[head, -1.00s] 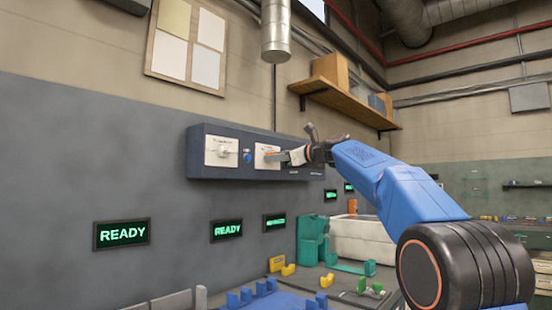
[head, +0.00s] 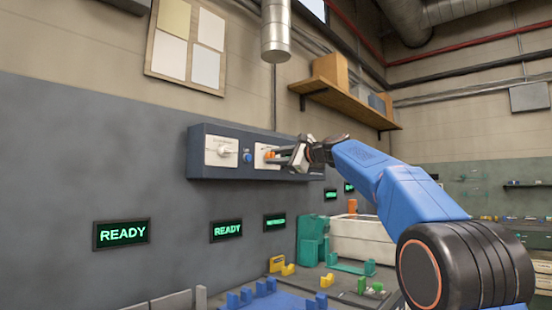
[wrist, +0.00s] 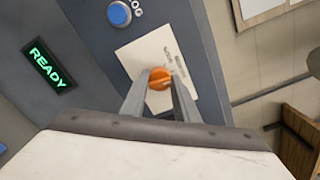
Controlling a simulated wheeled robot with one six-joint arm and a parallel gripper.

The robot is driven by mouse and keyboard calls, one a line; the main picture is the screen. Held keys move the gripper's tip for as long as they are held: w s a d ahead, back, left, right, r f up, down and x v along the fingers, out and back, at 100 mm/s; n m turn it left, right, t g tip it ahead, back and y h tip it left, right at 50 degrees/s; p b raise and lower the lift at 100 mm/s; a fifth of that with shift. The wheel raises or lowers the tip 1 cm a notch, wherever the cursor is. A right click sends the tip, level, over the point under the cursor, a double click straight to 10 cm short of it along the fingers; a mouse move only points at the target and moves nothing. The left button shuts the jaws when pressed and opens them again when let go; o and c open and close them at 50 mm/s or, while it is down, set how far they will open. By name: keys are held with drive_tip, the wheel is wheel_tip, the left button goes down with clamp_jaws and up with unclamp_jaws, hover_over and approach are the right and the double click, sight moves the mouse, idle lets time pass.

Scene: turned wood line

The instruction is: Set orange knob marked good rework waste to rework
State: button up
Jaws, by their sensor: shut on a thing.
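The orange knob (wrist: 160,79) sits on a white plate (wrist: 140,58) with small printed words that I cannot read in full. A pale line marks the knob's face. My gripper (wrist: 160,88) has its two grey fingers on either side of the knob and is shut on it. In the head view the knob (head: 269,155) shows at the fingertips of my gripper (head: 276,156), on the front of the dark blue panel box (head: 210,172). The gripper hides part of the plate, and I cannot tell which word the knob points to.
A blue button (head: 247,157) and a white knob on its own plate (head: 221,152) are left of the orange knob. Green READY displays (head: 122,233) hang below the box. A wooden shelf (head: 345,103) with boxes is above right. A bench with coloured parts lies below.

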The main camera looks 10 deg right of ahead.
drive_tip(key=shift+n, duration=0.7)
drive_tip(key=shift+f, duration=0.1)
drive_tip(key=o, duration=1.1)
drive_tip(key=shift+c, duration=0.2)
drive_tip(key=shift+s+d, duration=0.1)
drive_tip(key=v, duration=1.7)
